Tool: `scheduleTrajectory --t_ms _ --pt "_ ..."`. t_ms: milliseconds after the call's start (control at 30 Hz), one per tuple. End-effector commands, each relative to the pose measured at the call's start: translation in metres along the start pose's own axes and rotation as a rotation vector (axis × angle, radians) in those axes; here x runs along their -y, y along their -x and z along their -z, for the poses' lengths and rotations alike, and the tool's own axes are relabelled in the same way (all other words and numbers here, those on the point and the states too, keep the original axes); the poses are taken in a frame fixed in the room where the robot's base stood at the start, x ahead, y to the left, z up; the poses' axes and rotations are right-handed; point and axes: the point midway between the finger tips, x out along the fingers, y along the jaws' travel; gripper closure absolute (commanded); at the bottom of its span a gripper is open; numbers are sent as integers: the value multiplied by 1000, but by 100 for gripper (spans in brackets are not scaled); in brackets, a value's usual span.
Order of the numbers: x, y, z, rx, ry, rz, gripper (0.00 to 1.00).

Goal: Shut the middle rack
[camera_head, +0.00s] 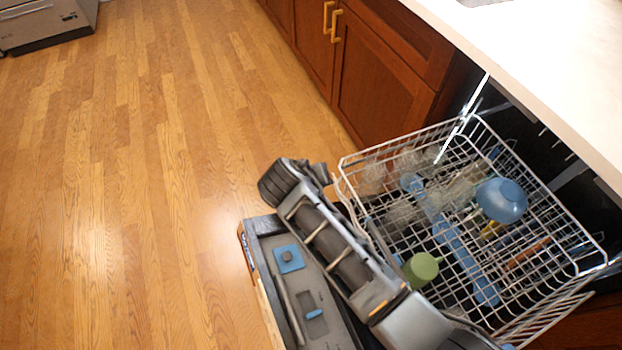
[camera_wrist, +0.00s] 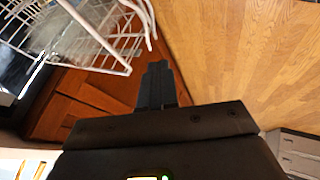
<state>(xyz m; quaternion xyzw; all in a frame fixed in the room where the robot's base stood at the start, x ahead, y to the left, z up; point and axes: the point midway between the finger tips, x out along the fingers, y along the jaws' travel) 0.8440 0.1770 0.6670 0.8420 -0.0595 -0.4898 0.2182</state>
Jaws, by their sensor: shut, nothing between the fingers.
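The middle rack (camera_head: 545,193), a white wire basket, is pulled out of the dishwasher under the counter. It holds a blue bowl (camera_head: 501,200), a green cup (camera_head: 422,268), a long blue utensil (camera_head: 440,233) and several clear glasses. In the head view, my gripper (camera_head: 322,174) is beside the rack's outer left corner, partly hidden by my wrist. In the wrist view, my gripper (camera_wrist: 158,84) has its dark fingers together and empty. The rack's white wires (camera_wrist: 112,45) show at the upper left there, apart from the fingertips in the picture; the exact gap cannot be told.
The dishwasher door (camera_head: 262,226) lies open below my arm, with a blue dispenser lid (camera_head: 289,259). Red-brown cabinets (camera_head: 375,85) stand beyond the rack, and a pale counter (camera_head: 550,60) overhangs its right side. The wooden floor (camera_head: 130,180) at left is clear.

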Motion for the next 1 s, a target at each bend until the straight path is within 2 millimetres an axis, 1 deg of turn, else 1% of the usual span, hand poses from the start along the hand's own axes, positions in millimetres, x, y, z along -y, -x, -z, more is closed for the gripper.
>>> scheduleTrajectory --t_ms 33,67,100,200,333,467,867,1000 --pt "0 -11 0 1 -1 -1 100" --pt "-1 -16 0 2 -1 -2 100" --pt "-10 -16 1 1 -5 -1 100" --pt "-22 -22 0 2 -4 -1 100" --pt "-32 -27 0 0 -2 0 100" --pt "-35 -30 0 0 -1 0 100" --pt "-37 -31 0 0 -1 0 100" --pt "-45 -35 0 0 -1 0 100"
